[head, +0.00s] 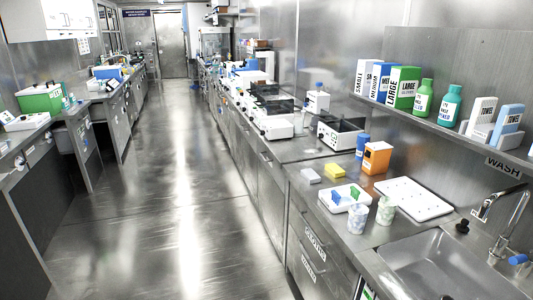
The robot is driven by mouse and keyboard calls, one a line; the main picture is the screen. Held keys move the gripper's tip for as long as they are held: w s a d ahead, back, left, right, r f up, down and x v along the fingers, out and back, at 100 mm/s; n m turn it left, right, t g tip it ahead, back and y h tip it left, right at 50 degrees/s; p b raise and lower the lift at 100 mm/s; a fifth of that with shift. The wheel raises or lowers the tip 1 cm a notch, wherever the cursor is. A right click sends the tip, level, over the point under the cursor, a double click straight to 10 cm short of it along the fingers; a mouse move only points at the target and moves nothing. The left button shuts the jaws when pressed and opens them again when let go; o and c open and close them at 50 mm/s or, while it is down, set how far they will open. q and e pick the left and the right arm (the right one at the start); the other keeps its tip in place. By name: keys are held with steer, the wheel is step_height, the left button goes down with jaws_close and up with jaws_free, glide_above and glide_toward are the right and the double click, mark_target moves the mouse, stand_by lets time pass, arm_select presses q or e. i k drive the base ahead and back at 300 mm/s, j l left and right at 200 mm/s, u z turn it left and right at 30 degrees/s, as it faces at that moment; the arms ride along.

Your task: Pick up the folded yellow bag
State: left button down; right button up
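A small flat yellow item (335,171), which looks like the folded yellow bag, lies on the steel counter (300,190) to the right of the aisle. It is too small in the head view to make out its folds. A small pale grey-white block (311,176) lies just left of it. An orange box (376,157) stands to its right, apart from it. Neither of my grippers shows in the head view.
A white tray with blue and green pieces (344,197), two pale cups (357,217), a white perforated board (412,198) and a blue bottle (362,147) share the counter. A sink (440,265) is at front right. The aisle floor (175,200) is clear.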

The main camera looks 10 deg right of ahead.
mark_target(334, 170)
steer(key=i+z, duration=0.15)
steer(key=i, duration=0.4)
steer(key=i+j+z, duration=0.15)
steer(key=i, duration=0.45)
steer(key=i+j+z, duration=0.1)
steer(key=i+j, duration=0.15)
steer(key=i, duration=0.3)
